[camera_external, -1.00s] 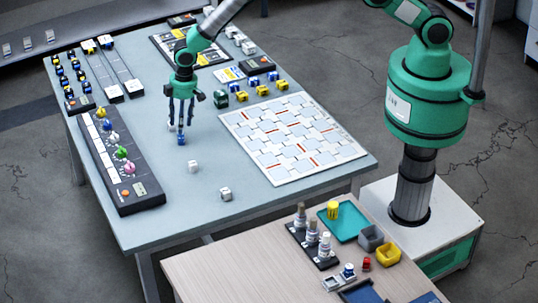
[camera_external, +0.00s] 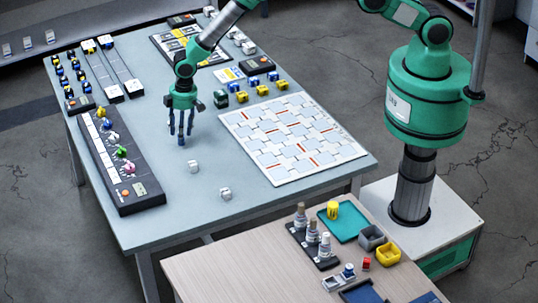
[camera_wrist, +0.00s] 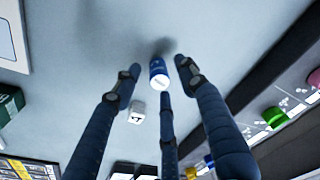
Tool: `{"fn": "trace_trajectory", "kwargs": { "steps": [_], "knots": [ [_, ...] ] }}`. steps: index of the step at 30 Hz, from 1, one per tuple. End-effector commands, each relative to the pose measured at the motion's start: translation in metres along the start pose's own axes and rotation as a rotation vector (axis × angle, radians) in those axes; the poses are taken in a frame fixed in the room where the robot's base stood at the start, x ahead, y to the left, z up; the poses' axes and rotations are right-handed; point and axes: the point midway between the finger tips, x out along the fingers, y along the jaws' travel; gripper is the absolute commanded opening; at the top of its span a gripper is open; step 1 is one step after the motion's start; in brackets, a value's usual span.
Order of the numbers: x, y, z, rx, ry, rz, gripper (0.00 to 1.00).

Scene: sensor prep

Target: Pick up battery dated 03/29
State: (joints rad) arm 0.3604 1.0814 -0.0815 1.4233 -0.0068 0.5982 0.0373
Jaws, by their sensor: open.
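A small blue cylinder with a pale end (camera_wrist: 158,72), likely a battery, shows in the wrist view between my fingertips. Its date is too small to read. My gripper (camera_wrist: 157,80) is open, with its three dark fingers spread around the cylinder; I cannot tell if any finger touches it. In the external view my gripper (camera_external: 181,138) points down over the grey-blue table, its fingertips close to the surface. There the fingers largely hide the cylinder.
A white marked cube (camera_wrist: 137,112) lies close by the fingers. Two white cubes (camera_external: 193,166) (camera_external: 225,193) sit in front on the table. A black panel with coloured knobs (camera_external: 122,160) is at left, a white patterned board (camera_external: 250,150) at right. Yellow and blue blocks (camera_external: 262,90) stand behind.

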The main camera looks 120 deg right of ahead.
Motion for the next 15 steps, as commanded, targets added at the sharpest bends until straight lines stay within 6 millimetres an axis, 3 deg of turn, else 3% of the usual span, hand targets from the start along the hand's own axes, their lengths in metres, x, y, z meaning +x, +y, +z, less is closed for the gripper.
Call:
{"fn": "trace_trajectory", "kwargs": {
  "steps": [5, 15],
  "knots": [
    [0.0101, 0.0000, -0.0002, 0.000, 0.001, 0.000, 0.42],
    [0.0109, 0.0000, -0.0002, 0.000, 0.001, 0.000, 0.42]
  ]
}}
